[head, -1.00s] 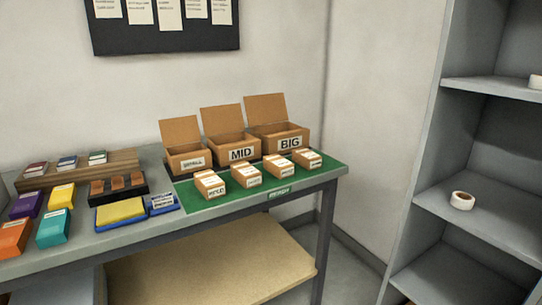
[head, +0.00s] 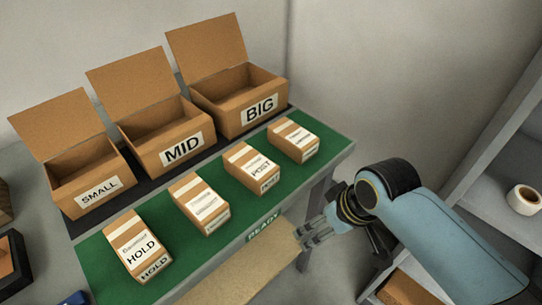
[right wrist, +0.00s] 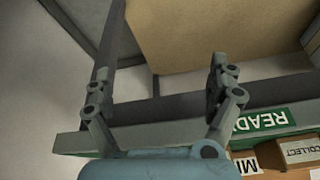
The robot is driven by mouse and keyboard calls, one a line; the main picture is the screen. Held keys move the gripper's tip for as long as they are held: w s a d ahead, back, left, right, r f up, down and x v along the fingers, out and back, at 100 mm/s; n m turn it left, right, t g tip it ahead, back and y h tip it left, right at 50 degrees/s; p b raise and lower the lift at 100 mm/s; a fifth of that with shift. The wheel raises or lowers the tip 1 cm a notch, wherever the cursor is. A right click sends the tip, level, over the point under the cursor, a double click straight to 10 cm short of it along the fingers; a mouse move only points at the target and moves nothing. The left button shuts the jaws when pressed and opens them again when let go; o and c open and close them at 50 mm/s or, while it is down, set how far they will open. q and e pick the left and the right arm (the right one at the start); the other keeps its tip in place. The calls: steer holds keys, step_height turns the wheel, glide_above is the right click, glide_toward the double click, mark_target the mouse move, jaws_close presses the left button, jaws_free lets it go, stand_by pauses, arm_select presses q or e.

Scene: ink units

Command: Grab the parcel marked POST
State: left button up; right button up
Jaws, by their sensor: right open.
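The parcel marked POST (head: 252,168) is a small brown box with white labels, third from the left in a row on the green mat (head: 100,262). Its neighbours are a parcel with a label too small to read (head: 200,204) on its left and another (head: 293,141) on its right. The parcel marked HOLD (head: 138,246) is at the left end. My right gripper (head: 312,233) is open and empty, beyond the table's front edge, below and right of the POST parcel and apart from it. It also shows in the right wrist view (right wrist: 160,75). My left gripper is not in view.
Open boxes marked SMALL (head: 92,185), MID (head: 165,140) and BIG (head: 240,105) stand behind the parcels. A READY sign (head: 264,229) is on the mat's front edge. In the right wrist view a parcel (right wrist: 301,152) reads COLLECT. Grey shelves hold a tape roll (head: 523,199) at right.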

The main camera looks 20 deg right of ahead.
mark_target(254, 161)
steer(key=w+a+r+n+t+y, duration=0.1)
steer(key=w+a+r, duration=0.35)
steer(key=r, duration=0.35)
steer(key=w+a+r+n+t+y, duration=0.1)
steer(key=w+a+r+n+y, duration=0.15)
steer(key=w+r, duration=0.45)
steer(key=shift+w+a+f+m+h, duration=0.1)
steer(key=shift+a+f+m+h, duration=0.25)
steer(key=shift+a+f, duration=0.55)
steer(key=x, duration=0.6)
steer(key=shift+w+d, duration=0.15)
steer(key=shift+d, duration=0.15)
steer(key=c, duration=1.5)
